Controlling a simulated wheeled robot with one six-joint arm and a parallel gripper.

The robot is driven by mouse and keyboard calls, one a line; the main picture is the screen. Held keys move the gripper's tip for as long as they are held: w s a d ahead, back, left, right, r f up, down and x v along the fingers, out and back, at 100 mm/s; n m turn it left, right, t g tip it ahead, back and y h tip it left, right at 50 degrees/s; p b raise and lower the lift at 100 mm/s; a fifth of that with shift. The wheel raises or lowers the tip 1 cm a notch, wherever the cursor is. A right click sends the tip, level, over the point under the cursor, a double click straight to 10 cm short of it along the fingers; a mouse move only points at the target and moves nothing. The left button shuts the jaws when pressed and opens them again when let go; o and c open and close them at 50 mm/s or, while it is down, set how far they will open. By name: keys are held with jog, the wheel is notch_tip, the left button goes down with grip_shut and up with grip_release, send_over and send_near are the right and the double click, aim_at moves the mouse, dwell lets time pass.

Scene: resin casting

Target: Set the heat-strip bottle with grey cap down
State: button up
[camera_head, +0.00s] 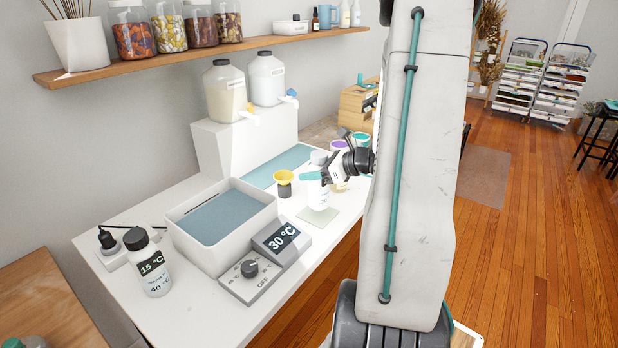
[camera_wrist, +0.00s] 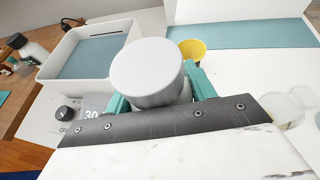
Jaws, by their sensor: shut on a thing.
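The bottle with a grey cap is between my gripper's teal fingers (camera_head: 311,176). In the wrist view its round grey cap (camera_wrist: 148,72) fills the middle, with a finger on each side. In the head view the white bottle body (camera_head: 318,196) hangs upright below the fingers, over a small pale square mat (camera_head: 329,219). I cannot tell whether its base touches the mat. My gripper is shut on the bottle. A second bottle with a black cap (camera_head: 153,270) and a heat strip stands at the left front of the white bench.
A grey-white tub (camera_head: 225,259) and a control box reading 30 °C (camera_head: 281,241) stand left of the mat. A yellow-topped dark cup (camera_head: 285,184) is close to the held bottle. Several small jars crowd behind my gripper. Two dispensers (camera_head: 225,92) stand on a raised block.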

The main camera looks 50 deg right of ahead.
jog(key=shift+w+d+f, duration=0.15)
jog(key=shift+w+f, duration=0.05)
jog(key=shift+f, duration=0.7)
jog(key=shift+w+d+f, duration=0.15)
jog(key=shift+w+f, duration=0.05)
jog(key=shift+f, duration=0.85)
jog(key=o, duration=1.3)
jog(key=shift+s+d+r, duration=0.1)
jog(key=shift+s+r, duration=0.1)
jog(key=shift+r, duration=0.05)
jog(key=v, duration=1.1)
jog(key=shift+s+r, duration=0.15)
jog(key=shift+s, duration=0.15)
